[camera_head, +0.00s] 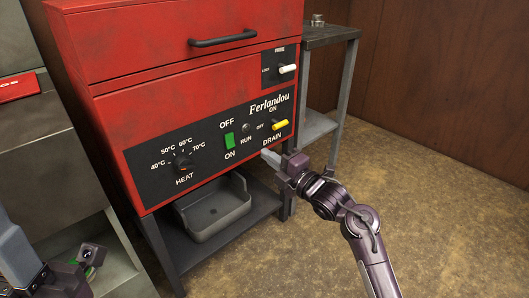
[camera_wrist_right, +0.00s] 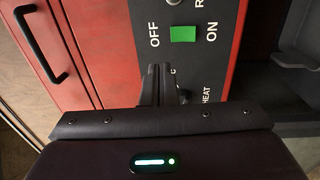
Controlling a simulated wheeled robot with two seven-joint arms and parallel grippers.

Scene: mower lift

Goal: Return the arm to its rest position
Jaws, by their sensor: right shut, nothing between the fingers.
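My right arm (camera_head: 368,232) reaches in from the lower right of the head view. Its gripper (camera_head: 268,156) is shut and empty, in front of the lower edge of the red machine's (camera_head: 170,90) black control panel (camera_head: 205,155), below the DRAIN label. In the right wrist view the closed dark fingers (camera_wrist_right: 160,82) point toward the panel near the green switch (camera_wrist_right: 183,34); contact cannot be told. Part of my left arm (camera_head: 18,255) shows at the lower left, and its fingers cannot be made out.
The panel carries a HEAT knob (camera_head: 182,161), a yellow DRAIN lever (camera_head: 280,124) and a white lever (camera_head: 287,69). A grey tray (camera_head: 212,216) sits on a shelf below the machine. A metal side stand (camera_head: 325,36) is behind right. The floor (camera_head: 440,190) at right is clear.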

